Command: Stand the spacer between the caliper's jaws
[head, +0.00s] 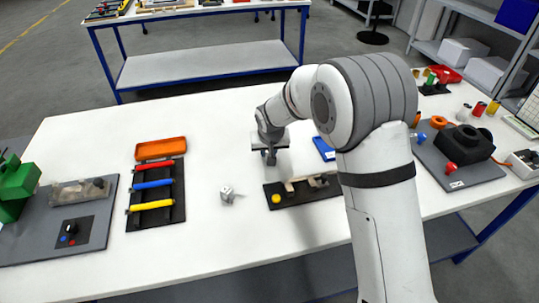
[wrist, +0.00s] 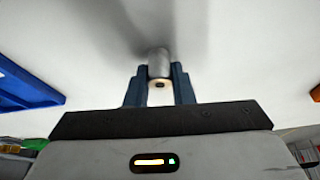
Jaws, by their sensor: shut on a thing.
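The spacer (wrist: 158,62) looks like a small grey cylinder in the wrist view. My gripper (wrist: 159,76) is shut on it, with a blue finger on each side. In the head view my gripper (head: 269,157) points down over the white table, just behind a dark board (head: 275,201). On that board is a beige and dark fixture (head: 303,184), which seems to be the caliper, with a yellow button at its left end. My arm hides part of the board's right end, and the jaw gap is too small to make out. The spacer is hard to see in the head view.
A small grey metal piece (head: 228,195) stands left of the dark board. A blue tray (head: 325,148) lies close to the right of my gripper. An orange tray (head: 160,149) and a rack with red, blue and yellow bars (head: 153,212) are farther left.

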